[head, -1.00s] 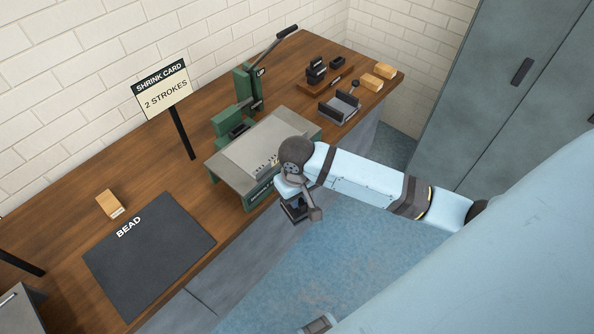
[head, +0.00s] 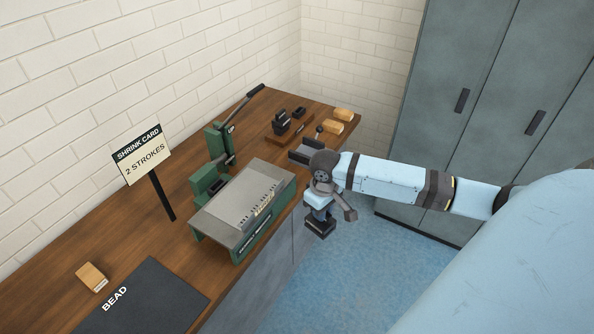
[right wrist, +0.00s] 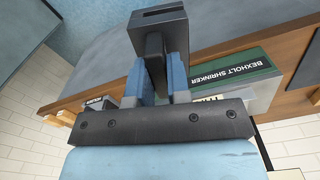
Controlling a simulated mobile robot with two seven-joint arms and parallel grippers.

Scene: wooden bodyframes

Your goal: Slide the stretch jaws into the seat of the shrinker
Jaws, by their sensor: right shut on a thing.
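The green shrinker (head: 208,184) stands on the bench with its long lever raised toward the back. A dark recess shows on its lower part, but I cannot make out the seat clearly. My right gripper (head: 318,212) is shut on a black block (head: 320,229), which looks like a set of jaws, and holds it off the bench's front edge, right of the shrinker's plate. In the right wrist view the block (right wrist: 158,22) has a slotted head and a narrow stem between the two blue fingers (right wrist: 157,82). My left gripper is out of view.
A grey plate (head: 234,205) on green supports fronts the shrinker. Black blocks (head: 281,124) sit on a wooden stand behind a grey tray (head: 300,150). Wooden blocks (head: 343,114) lie at the far end. A sign (head: 142,155) and dark BEAD mat (head: 150,300) are left.

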